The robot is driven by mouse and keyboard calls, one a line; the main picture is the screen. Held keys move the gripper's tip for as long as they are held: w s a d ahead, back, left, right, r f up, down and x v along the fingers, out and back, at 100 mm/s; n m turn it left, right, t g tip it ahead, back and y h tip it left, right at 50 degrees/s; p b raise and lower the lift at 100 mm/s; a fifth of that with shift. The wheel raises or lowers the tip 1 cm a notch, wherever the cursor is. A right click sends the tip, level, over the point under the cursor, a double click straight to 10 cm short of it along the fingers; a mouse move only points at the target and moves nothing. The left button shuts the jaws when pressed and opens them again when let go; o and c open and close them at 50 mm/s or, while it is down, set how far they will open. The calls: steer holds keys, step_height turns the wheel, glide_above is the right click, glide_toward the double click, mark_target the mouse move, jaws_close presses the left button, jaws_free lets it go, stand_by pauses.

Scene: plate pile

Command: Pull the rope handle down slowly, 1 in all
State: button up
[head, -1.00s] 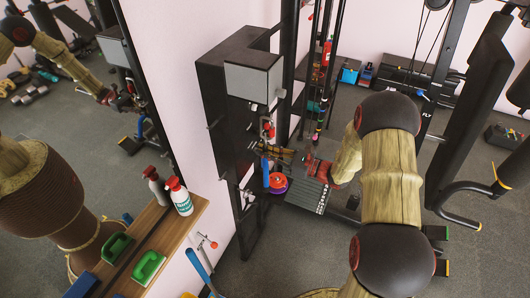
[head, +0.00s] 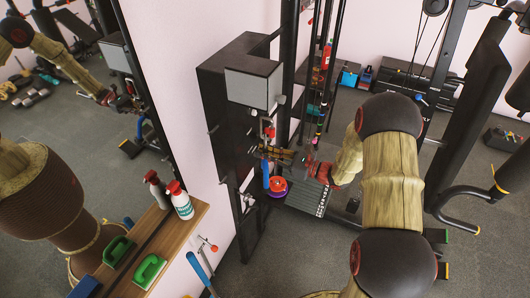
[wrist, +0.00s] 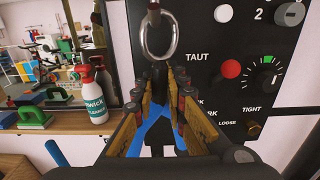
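The rope handle hangs in front of the black machine column. Its blue lower part (head: 266,175) shows below my fingers in the head view. In the wrist view it shows as a blue fork (wrist: 137,138) beneath and between the fingers. A metal ring (wrist: 176,36) hangs just above the fingertips. My gripper (head: 266,152) reaches in from the right at the height of the handle's upper part. In the wrist view its two wooden, red-edged fingers (wrist: 168,76) stand on either side of something dark below the ring. I cannot tell whether they press on it.
A black panel (wrist: 262,85) with a red button, a green-marked knob and the words TAUT, TIGHT and LOOSE is close behind. A wooden shelf (head: 150,230) with bottles and green-handled blocks is at left. A red disc (head: 277,184) is below the gripper.

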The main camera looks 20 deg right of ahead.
steer(key=o, duration=0.5)
steer(key=shift+o, duration=0.2)
steer(key=v, duration=1.2)
steer(key=s+a+f+n+g+h+b, duration=0.25)
steer(key=s+n+g, duration=0.4)
steer(key=s, duration=0.35)
steer(key=s+a+f+n+g+h+b, duration=0.15)
steer(key=s+a+f+n+g, duration=0.25)
steer(key=s+n+g, duration=0.4)
steer(key=s+d+r+n+t+h+b, duration=0.3)
steer(key=s+r+n+t+h+b, duration=0.1)
steer(key=s+n+h+b, duration=0.35)
steer(key=a+r+n+t+h+b, duration=0.2)
steer(key=a+r+n+t+b, duration=0.2)
steer(key=a+r, duration=0.1)
steer(key=shift+s+a, duration=0.25)
steer(key=shift+s, duration=0.2)
